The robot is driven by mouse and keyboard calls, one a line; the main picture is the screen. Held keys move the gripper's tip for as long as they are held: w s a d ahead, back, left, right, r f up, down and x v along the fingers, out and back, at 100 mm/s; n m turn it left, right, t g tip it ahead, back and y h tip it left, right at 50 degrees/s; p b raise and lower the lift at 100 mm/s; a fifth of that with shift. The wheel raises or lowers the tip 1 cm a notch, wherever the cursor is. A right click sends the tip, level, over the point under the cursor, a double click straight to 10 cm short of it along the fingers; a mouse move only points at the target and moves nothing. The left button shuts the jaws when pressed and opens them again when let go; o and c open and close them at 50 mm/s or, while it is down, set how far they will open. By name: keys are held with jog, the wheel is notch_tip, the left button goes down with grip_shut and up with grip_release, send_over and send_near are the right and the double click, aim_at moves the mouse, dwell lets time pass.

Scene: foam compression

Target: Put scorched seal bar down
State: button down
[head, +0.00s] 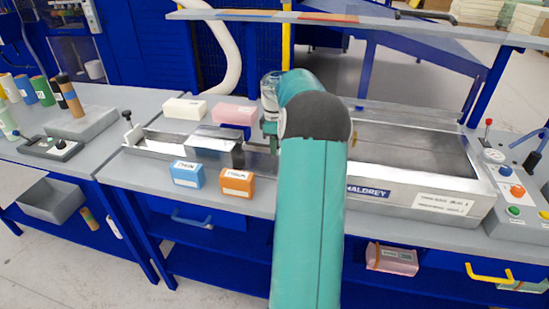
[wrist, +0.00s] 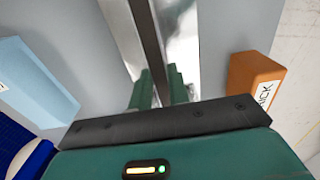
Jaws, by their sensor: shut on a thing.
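My gripper (wrist: 163,92) is shut on a long, narrow bar, the scorched seal bar (wrist: 150,40), with a dark strip along it. The bar runs from between the green fingers to the top of the wrist view. Shiny metal lies beside and beneath it; I cannot tell whether they touch. In the head view, my gripper (head: 270,128) is over the bench near the metal track (head: 160,145), mostly hidden by my arm. I cannot pick the bar out there.
An orange block (head: 237,183) and a blue block (head: 187,174) stand in front of the track. A white block (head: 185,109) and a pink block (head: 235,113) lie behind it. The chamber machine (head: 425,200) fills the right side. The left bench holds several rolls.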

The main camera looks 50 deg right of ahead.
aim_at(274, 164)
notch_tip(274, 164, down, 5)
jog(key=shift+f, duration=0.1)
dwell(0.3)
jog(key=c, duration=1.3)
grip_release()
jog(key=shift+c, duration=0.2)
notch_tip(274, 164, up, 12)
jog(key=shift+r, duration=0.1)
